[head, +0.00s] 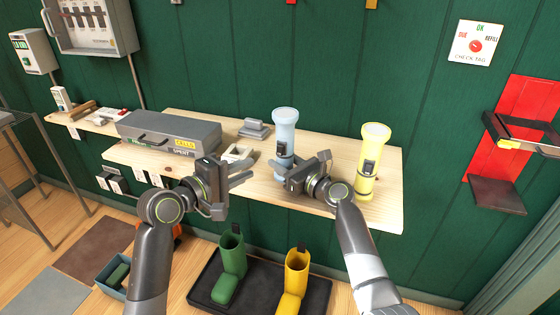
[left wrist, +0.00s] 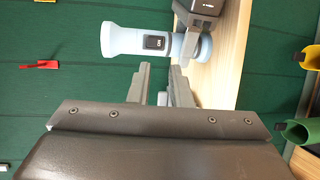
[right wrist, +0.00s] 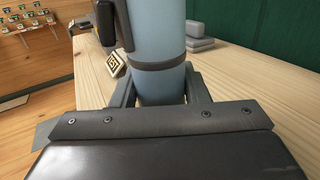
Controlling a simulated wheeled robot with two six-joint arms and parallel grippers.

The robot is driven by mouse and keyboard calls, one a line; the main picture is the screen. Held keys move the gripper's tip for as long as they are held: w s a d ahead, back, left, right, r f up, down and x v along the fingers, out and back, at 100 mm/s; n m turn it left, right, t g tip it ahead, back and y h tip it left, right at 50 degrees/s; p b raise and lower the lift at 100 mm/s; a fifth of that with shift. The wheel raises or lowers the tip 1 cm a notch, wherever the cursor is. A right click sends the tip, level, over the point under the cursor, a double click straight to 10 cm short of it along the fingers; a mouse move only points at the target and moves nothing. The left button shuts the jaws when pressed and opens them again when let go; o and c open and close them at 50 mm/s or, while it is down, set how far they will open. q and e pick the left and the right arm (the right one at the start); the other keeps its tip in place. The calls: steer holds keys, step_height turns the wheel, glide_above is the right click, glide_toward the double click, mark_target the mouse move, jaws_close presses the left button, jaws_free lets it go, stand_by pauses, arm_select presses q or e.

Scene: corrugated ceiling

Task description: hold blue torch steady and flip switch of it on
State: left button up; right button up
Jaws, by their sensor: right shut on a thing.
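The blue torch (head: 285,130) stands upright on the wooden shelf, with a dark switch panel (left wrist: 154,43) on its side. My right gripper (right wrist: 160,95) is shut on the lower body of the blue torch, below its dark band. My left gripper (head: 243,175) is to the left of the torch in the head view, apart from it. Its fingers are spread and empty in the left wrist view (left wrist: 160,80), pointing toward the torch. A yellow torch (head: 371,160) with a dark switch panel stands upright to the right.
The wooden shelf (head: 390,205) also carries a grey case (head: 168,135), a grey block (head: 254,128) and a small white item (head: 237,153). A red wall panel (head: 510,130) is at the right.

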arm_select(q)
steer(key=shift+f+m, duration=0.1)
steer(key=shift+m, duration=0.8)
jaws_close()
steer(key=a+n+g+h, duration=0.1)
steer(key=n+g, duration=0.1)
steer(key=n, duration=0.9)
steer(key=a+n+g+h, duration=0.1)
steer(key=a+n+h, duration=0.1)
steer(key=n, duration=0.9)
steer(key=s+a+n+g+h, duration=0.1)
steer(key=a+n+g, duration=0.1)
steer(key=n, duration=0.9)
steer(key=shift+a+r+n+g, duration=0.25)
steer(key=shift+r+n+g, duration=0.05)
steer(key=shift+r, duration=0.05)
